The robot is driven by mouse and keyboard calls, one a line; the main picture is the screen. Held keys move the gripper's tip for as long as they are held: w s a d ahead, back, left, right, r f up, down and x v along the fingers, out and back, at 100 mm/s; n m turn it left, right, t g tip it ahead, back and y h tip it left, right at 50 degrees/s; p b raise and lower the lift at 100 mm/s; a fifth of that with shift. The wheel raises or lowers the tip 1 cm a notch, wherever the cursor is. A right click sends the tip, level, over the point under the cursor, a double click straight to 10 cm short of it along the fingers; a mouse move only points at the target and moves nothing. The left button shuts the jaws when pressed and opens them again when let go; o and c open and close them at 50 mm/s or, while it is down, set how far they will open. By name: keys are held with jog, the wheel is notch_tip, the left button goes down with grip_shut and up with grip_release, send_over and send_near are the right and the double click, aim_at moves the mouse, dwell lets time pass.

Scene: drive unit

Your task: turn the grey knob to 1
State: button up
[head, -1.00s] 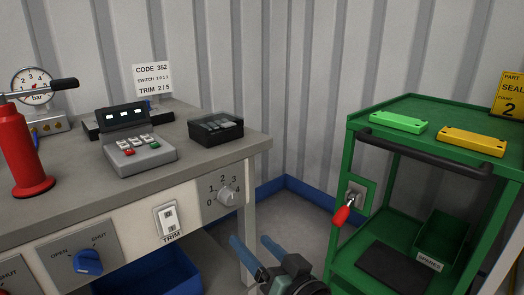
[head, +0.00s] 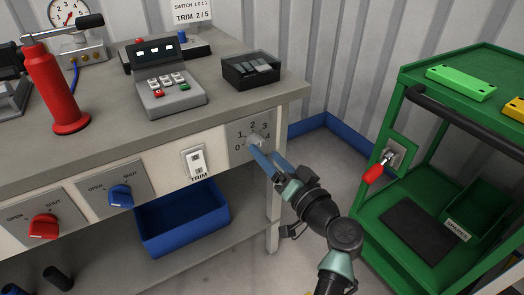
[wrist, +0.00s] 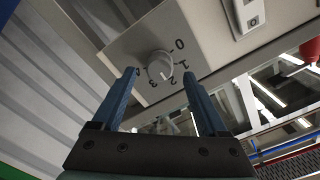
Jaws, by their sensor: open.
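The grey knob (wrist: 159,63) is a round dial on a grey plate marked 0 to 4. In the wrist view its pale mark seems to face about the 2. In the head view the dial plate (head: 239,136) is on the bench front at its right end, with the knob partly hidden behind my fingers. My gripper (head: 260,155) is open, its two blue fingers reaching up to the dial. In the wrist view my gripper (wrist: 159,72) has one finger on each side of the knob, with gaps between; I cannot tell whether the tips reach around it.
The TRIM switch (head: 194,162) is left of the dial. A blue knob (head: 120,196) and a red knob (head: 44,227) are further left. The green cart (head: 390,200) with a red-handled lever (head: 374,174) stands to the right. A blue bin (head: 185,232) sits below the bench.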

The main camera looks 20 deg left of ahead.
aim_at(261, 148)
jog(key=shift+x, duration=1.7)
grip_shut()
jog(key=shift+b, duration=0.3)
jog(key=shift+f+b, duration=0.1)
jog(key=shift+b, duration=0.3)
